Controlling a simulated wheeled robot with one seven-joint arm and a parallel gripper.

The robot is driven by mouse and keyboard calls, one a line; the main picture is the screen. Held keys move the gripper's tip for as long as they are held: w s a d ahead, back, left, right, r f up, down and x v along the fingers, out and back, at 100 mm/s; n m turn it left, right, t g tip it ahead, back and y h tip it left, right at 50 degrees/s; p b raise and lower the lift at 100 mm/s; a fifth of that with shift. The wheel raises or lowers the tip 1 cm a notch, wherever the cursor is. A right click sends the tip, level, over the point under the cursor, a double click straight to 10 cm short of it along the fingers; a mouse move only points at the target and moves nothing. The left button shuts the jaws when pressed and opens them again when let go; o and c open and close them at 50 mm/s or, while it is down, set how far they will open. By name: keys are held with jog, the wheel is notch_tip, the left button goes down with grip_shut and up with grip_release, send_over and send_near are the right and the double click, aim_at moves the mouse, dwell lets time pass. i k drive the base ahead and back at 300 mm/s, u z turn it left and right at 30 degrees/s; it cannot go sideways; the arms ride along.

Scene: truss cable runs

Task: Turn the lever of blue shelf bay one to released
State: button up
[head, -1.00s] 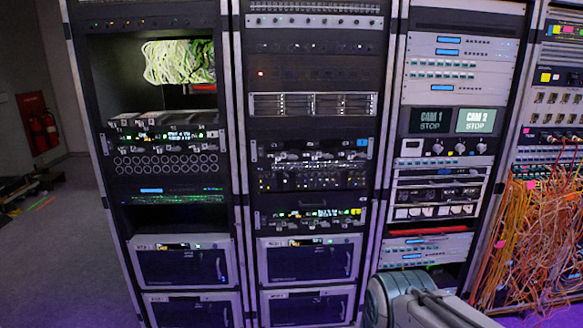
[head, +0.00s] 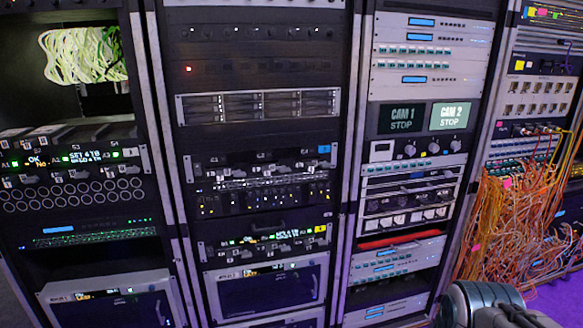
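The shelf with the blue tag (head: 323,149) is in the middle rack, at about mid-height in the head view. This blue shelf (head: 262,163) has a row of small grey levers and bays with tiny white labels. Bay one seems to be at its left end, but the labels are too small to read surely. I cannot tell how its lever is set. Part of my own arm shows at the bottom right corner. My gripper is not in view.
A similar shelf with a yellow tag (head: 320,229) sits lower in the same rack. Another lever shelf (head: 70,158) is in the left rack. Loose orange cables (head: 510,225) hang at the right. CAM 1 and CAM 2 screens (head: 430,117) are in the third rack.

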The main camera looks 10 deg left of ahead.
aim_at(238, 173)
jog(key=i, duration=0.6)
jog(key=u, duration=0.85)
jog(key=i, duration=0.55)
jog(key=u, duration=0.6)
